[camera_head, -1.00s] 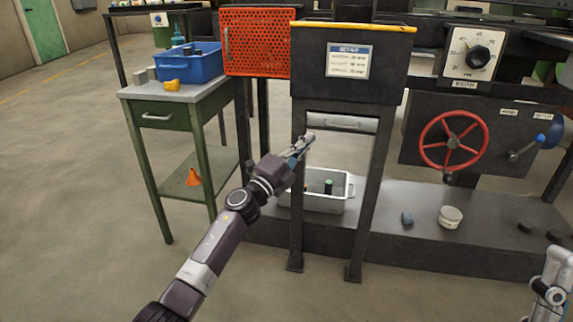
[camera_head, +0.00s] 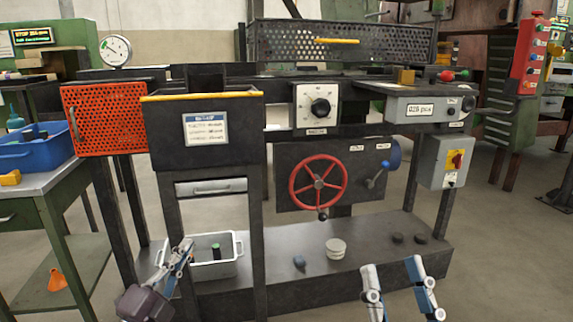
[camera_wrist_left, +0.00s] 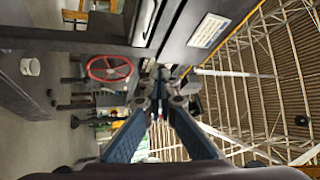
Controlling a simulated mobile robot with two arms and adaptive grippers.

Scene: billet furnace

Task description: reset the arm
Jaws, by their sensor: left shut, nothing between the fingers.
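My left gripper (camera_head: 186,246) is shut and empty, low in front of the left leg of the dark stand; its arm comes in from the bottom left. In the left wrist view its two blue fingers meet at the tips (camera_wrist_left: 160,82). My right gripper (camera_head: 397,275) shows at the bottom right, its two blue and white fingers spread apart with nothing between them. It stands in front of the lower shelf (camera_head: 300,245).
A white bin (camera_head: 225,268) is behind my left gripper. Above are a dark box with a label (camera_head: 205,130), a red handwheel (camera_head: 318,182) and a grey switch box (camera_head: 446,162). A green table (camera_head: 60,190) stands left. Floor at the right is clear.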

